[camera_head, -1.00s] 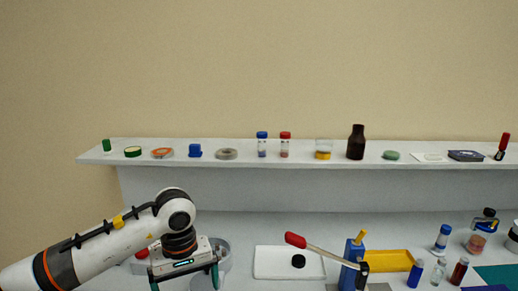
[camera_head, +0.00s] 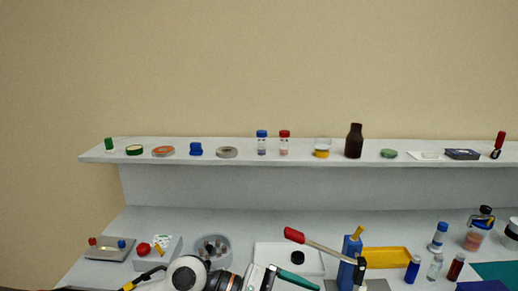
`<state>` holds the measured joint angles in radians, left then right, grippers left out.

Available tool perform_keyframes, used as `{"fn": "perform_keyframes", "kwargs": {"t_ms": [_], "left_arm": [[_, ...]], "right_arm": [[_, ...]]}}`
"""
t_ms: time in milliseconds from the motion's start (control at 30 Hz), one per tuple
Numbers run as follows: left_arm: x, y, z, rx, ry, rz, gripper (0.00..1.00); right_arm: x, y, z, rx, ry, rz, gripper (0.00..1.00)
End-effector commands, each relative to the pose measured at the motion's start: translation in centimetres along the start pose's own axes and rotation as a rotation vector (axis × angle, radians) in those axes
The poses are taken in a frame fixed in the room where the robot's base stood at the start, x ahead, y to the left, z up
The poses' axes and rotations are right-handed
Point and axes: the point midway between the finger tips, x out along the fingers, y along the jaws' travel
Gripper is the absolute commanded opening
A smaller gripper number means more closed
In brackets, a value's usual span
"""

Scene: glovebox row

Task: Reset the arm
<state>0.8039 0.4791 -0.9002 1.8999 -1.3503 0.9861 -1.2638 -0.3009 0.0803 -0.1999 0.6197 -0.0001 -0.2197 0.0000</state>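My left arm comes in low along the bottom edge of the head view. Its gripper (camera_head: 290,279) now points to the right, with one teal finger showing in front of the white tray (camera_head: 262,252). The rest of the gripper is cut off by the bottom edge, so I cannot tell how far apart the fingers are. I see nothing held in the part that shows. My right gripper is not in view.
A grey round dish (camera_head: 226,242) and a red knob (camera_head: 143,248) are behind the arm. A yellow tray (camera_head: 390,256) and several bottles stand right. A shelf (camera_head: 300,162) with small items runs behind.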

Motion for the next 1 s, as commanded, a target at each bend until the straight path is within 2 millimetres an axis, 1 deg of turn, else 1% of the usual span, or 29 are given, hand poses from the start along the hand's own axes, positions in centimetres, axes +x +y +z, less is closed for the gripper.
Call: {"fn": "perform_keyframes", "kwargs": {"t_ms": [33,67,100,133,167,200,267,300,367,400,467,500,567,600,633,667,700,767,800,900,1000], "left_arm": [[0.5,-0.6,-2.3,-0.13,0.154,-0.107,0.99],[0.3,-1.3,-3.6,-0.22,0.249,-0.175,0.99],[-0.4,-2.4,-5.0,-0.344,0.373,-0.267,0.99],[-1.2,-3.1,-5.8,-0.441,0.466,-0.331,0.99],[-2.2,-3.9,-6.3,-0.54,0.557,-0.396,0.99],[-3.8,-4.9,-6.5,-0.678,0.678,-0.479,0.99],[-6.5,-6.1,-5.9,-0.89,0.857,-0.602,0.99],[-8.4,-6.5,-4.8,-1.036,0.976,-0.68,0.99],[-11.3,-6.6,-2.4,-1.255,1.15,-0.799,0.99],[-13.1,-6.1,-0.3,-1.402,1.264,-0.88,0.99],[-15.3,-4.6,3.2,-1.621,1.434,-0.999,0.99],[-16.5,-3.1,5.7,-1.76,1.54,-1.081,0.99],[-17.8,-0.2,9.1,-1.951,1.689,-1.2,0.99],[-18.3,2.0,11.2,-2.068,1.78,-1.282,0.99],[-18.5,3.8,12.6,-2.152,1.847,-1.344,0.99],[-18.6,5.7,13.9,2.074,-1.775,1.307,0.99],[-18.6,8.2,15.3,1.967,-1.68,1.262,0.99],[-18.4,11.8,16.9,1.825,-1.557,1.204,0.99],[-18.1,14.0,17.6,1.742,-1.487,1.176,0.99],[-17.4,18.6,18.6,1.572,-1.344,1.118,0.99],[-16.7,22.5,18.8,1.433,-1.23,1.079,0.99]], "right_arm": [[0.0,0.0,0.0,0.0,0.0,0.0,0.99],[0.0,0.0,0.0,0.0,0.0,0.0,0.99],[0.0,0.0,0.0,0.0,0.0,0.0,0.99],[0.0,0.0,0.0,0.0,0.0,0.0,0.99],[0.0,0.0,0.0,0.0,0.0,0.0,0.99],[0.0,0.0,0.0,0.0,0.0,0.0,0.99],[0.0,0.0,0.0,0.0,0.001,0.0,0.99],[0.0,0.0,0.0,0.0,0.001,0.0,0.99],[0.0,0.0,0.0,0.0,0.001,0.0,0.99],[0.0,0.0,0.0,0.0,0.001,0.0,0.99],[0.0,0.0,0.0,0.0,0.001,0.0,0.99],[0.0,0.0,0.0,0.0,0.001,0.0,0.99],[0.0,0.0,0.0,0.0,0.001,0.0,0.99],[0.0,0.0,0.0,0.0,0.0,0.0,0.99],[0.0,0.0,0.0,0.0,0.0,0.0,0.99],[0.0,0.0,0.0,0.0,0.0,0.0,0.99],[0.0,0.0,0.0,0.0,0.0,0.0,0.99],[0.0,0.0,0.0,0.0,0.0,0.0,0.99],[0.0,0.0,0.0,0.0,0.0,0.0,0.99],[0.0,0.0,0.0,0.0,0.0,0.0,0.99],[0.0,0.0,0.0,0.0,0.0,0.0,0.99]]}}
